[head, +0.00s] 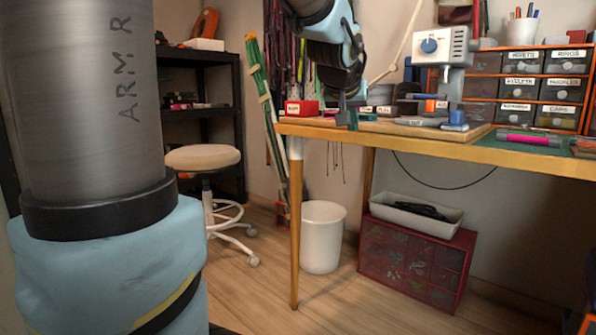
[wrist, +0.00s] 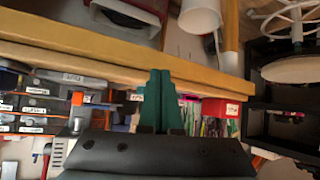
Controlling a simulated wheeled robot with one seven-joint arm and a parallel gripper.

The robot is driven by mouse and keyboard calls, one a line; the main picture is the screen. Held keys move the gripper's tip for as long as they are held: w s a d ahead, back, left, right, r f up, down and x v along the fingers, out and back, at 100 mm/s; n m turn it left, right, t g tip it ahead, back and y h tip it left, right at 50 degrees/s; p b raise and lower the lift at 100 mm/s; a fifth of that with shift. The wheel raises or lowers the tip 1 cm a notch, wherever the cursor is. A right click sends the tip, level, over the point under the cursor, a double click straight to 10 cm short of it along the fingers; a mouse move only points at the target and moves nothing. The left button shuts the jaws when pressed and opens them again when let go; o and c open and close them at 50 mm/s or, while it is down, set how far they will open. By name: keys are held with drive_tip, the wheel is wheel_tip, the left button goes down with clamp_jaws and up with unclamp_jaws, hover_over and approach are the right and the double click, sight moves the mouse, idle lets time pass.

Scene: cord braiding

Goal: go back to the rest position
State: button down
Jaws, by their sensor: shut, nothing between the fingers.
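My gripper (head: 348,122) is at the near left end of the workbench in the head view, with its fingers pointing down close to the bench edge. In the wrist view, the two green fingers of my gripper (wrist: 160,76) are together with nothing between them. The workbench (head: 470,152) has a yellow front edge, which runs across the wrist view behind the fingertips. I cannot tell whether the fingers touch the bench.
A red box (head: 301,108) stands on the bench just left of my gripper. A grey press (head: 446,62) and labelled drawers (head: 567,90) stand to the right. Below are a white bin (head: 322,238) and a red cabinet (head: 410,262). A stool (head: 203,158) stands left; floor between is clear.

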drive_tip(key=s+a+f+n+g+y+p, duration=0.35)
drive_tip(key=s+a+f+g+p, duration=0.35)
drive_tip(key=s+a+f, duration=1.1)
wheel_tip(320, 180, up, 35)
drive_tip(key=w+m+g+p, duration=0.1)
drive_tip(key=p, duration=3.5)
drive_tip(key=shift+w+a+r, duration=0.15)
drive_tip(key=shift+w+a, duration=0.2)
drive_tip(key=shift+a, duration=0.1)
